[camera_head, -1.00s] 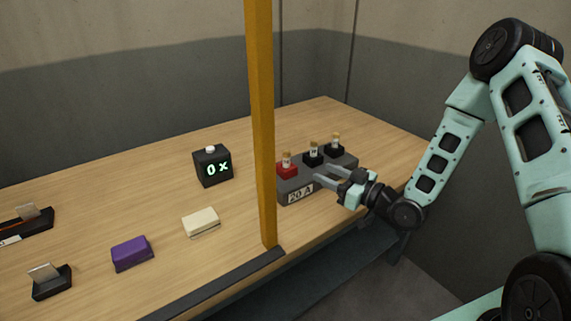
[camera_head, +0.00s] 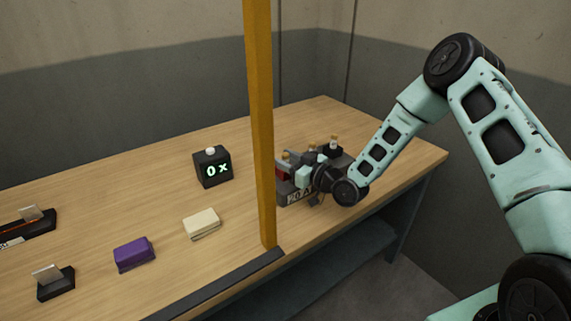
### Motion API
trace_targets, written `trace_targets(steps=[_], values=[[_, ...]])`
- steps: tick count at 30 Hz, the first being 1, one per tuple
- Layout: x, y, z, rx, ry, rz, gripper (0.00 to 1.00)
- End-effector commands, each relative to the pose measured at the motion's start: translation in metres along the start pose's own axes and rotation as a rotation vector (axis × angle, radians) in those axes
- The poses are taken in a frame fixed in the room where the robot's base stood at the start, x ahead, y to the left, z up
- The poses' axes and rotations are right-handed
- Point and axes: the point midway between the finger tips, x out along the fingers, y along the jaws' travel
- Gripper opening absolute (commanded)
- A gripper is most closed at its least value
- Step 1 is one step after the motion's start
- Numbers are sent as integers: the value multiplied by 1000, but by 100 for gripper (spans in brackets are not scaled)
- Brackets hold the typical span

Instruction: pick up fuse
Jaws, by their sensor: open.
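A grey fuse holder block (camera_head: 284,197) marked "20 A" stands on the table just right of the yellow post. It carries fuses in a red socket (camera_head: 282,172) and black sockets. The right fuse (camera_head: 333,142) shows its top in a black socket (camera_head: 333,152). The middle fuse shows only its tip, and the red-socket fuse is partly covered. My gripper (camera_head: 298,178) is open at the front of the block, near the red socket. Its fingers overlap the block and are hard to see, and whether they touch a fuse cannot be told.
A yellow post (camera_head: 261,120) rises from a dark rail (camera_head: 220,283) at the table's front edge. A black display box (camera_head: 212,167) reading "0 x", a cream block (camera_head: 202,223), a purple block (camera_head: 134,254) and black card stands (camera_head: 56,285) sit left. The table's right end is clear.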

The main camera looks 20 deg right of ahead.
Motion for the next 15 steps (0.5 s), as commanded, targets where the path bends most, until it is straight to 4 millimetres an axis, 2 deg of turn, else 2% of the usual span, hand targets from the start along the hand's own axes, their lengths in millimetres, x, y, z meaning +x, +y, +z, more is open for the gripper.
trace_targets(steps=[7, 9, 12, 15], values=[[2, 0, 0, 0, -1, 0, 42], [2, 0, 0, 0, -1, 0, 23], [2, 0, 0, 0, -1, 0, 0], [2, 0, 0, 0, 0, 0, 0]])
